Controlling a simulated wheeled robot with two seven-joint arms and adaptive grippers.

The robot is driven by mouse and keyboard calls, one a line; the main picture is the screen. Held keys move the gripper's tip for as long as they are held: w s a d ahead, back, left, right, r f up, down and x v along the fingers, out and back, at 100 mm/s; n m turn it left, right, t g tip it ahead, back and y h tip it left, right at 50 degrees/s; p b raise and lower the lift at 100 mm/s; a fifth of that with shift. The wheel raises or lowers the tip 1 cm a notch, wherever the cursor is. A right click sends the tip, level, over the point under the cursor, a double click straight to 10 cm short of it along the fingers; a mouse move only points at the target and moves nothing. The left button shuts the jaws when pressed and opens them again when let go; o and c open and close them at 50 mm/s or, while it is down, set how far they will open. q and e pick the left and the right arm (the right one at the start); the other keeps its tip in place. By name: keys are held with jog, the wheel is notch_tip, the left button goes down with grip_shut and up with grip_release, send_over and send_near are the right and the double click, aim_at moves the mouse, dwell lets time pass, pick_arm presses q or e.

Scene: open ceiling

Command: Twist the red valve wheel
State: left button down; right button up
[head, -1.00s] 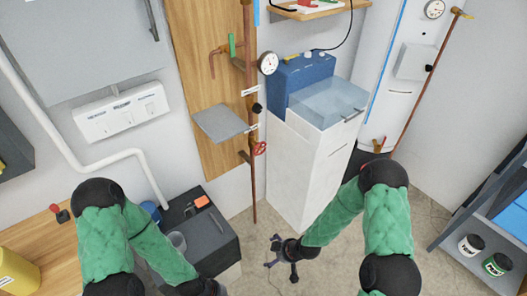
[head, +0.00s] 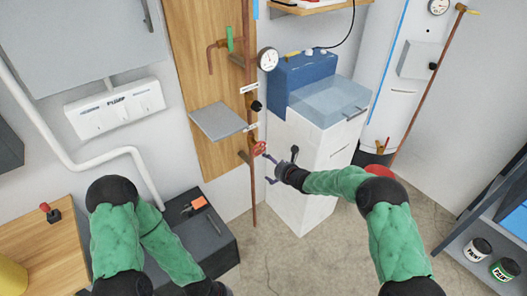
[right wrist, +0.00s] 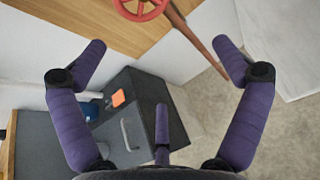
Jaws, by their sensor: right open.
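The red valve wheel (head: 259,149) sits on the copper pipe (head: 252,195) that runs down the wall at the edge of a wooden board. My right gripper (head: 268,169) is open and empty, just right of and slightly below the wheel, apart from it. In the right wrist view the wheel (right wrist: 140,8) shows at the top edge, partly cut off, beyond the spread purple fingers (right wrist: 165,75). My left arm comes in at the lower left of the head view; its gripper is out of frame.
A white cabinet (head: 315,150) with a blue unit on top stands right of the pipe. A grey shelf plate (head: 218,121) juts out left of the wheel. A dark box (head: 200,240) stands below left. The floor at centre right is clear.

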aim_at(260, 150)
jog(key=shift+w+a+f+n+t, duration=0.15)
jog(key=shift+w+a+n, duration=0.6)
jog(key=shift+w, duration=1.05)
jog(key=shift+w+a+f+n+t, duration=0.15)
jog(key=shift+w+a+n, duration=0.6)
jog(key=shift+w, duration=1.05)
jog(key=shift+w+a+f+n+t, duration=0.15)
jog(key=shift+w+a+n, duration=0.35)
jog(key=shift+w+a, duration=0.9)
jog(key=shift+w+d, duration=0.4)
jog(key=shift+w, duration=0.05)
jog(key=shift+s+f, duration=0.1)
jog(key=c, duration=1.2)
